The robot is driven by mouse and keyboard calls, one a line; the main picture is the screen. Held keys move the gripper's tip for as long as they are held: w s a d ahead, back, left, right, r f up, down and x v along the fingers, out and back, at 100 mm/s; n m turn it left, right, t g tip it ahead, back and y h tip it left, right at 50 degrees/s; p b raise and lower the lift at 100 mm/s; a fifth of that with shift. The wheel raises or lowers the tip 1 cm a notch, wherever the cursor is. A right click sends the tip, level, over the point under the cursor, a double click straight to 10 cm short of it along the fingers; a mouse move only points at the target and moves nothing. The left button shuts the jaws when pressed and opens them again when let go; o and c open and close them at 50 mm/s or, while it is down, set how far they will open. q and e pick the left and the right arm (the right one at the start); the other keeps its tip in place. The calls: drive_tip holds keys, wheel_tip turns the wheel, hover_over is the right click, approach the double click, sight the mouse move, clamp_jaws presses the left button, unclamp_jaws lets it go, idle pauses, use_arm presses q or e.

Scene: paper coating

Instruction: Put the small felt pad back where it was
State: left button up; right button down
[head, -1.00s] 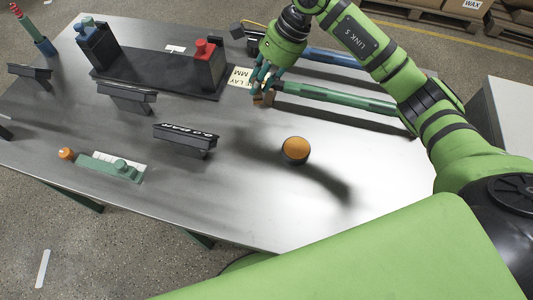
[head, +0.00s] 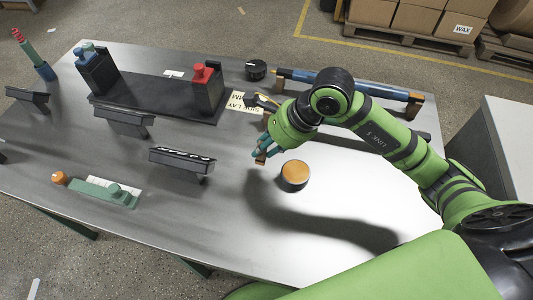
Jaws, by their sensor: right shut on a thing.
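My right gripper (head: 264,152) is over the middle of the table, its teal fingers pointing down. It is shut on a small brown piece (head: 260,160), which looks like the small felt pad; the fingers hide part of it. It is just left of and behind a round dark pot with an orange top (head: 295,174), apart from it. I cannot tell whether the piece touches the table. My left gripper is out of view.
Black stands (head: 181,161) (head: 124,119) are to the left. A dark tray (head: 150,101) holds a red-topped block (head: 206,88). A blue rod (head: 350,86) lies at the back right. A green tool (head: 102,192) lies front left. The front middle of the table is clear.

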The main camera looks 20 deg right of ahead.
sight(265, 159)
drive_tip(key=shift+s+f, duration=0.15)
drive_tip(key=shift+f, duration=1.95)
drive_tip(key=c, duration=1)
unclamp_jaws()
drive_tip(key=v, duration=1.2)
drive_tip(key=shift+f, duration=0.1)
